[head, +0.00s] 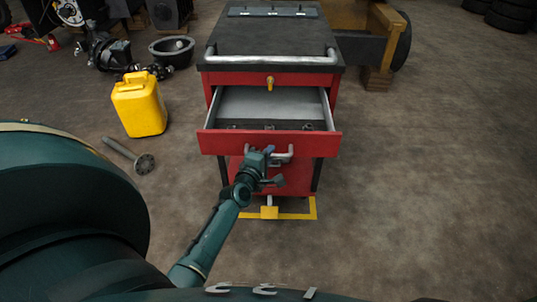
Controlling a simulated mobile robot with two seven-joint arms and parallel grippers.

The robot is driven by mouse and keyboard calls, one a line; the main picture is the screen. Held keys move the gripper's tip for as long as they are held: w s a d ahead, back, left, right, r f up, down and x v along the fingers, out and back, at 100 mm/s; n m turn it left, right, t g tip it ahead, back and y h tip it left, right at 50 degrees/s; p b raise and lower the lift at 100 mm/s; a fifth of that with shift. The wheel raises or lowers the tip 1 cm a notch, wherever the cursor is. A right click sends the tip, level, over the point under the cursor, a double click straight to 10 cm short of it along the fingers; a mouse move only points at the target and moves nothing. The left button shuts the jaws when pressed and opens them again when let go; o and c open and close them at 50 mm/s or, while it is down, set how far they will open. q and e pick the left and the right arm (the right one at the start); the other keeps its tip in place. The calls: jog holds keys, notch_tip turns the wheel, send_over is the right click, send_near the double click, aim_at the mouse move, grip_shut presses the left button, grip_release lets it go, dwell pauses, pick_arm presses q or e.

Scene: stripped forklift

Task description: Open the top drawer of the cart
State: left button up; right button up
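The cart (272,35) is red with a dark top and a grey push bar (270,59). Its drawer (222,142), just below a red strip with a yellow latch (269,83), is pulled well out toward me. The grey interior shows, with small dark items near its front. A grey handle (284,157) is on the drawer's front. My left gripper (270,166) is at the left part of this handle, overlapping it in the picture. Whether its fingers are closed around the handle is too small to tell. My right gripper is out of view.
A yellow frame (313,208) is at the cart's foot. The floor to the right is clear.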

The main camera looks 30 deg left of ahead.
pick_arm(q)
jog(key=o, duration=0.4)
jog(key=p+v, duration=0.1)
jog(key=v, duration=1.2)
jog(key=shift+s, duration=0.1)
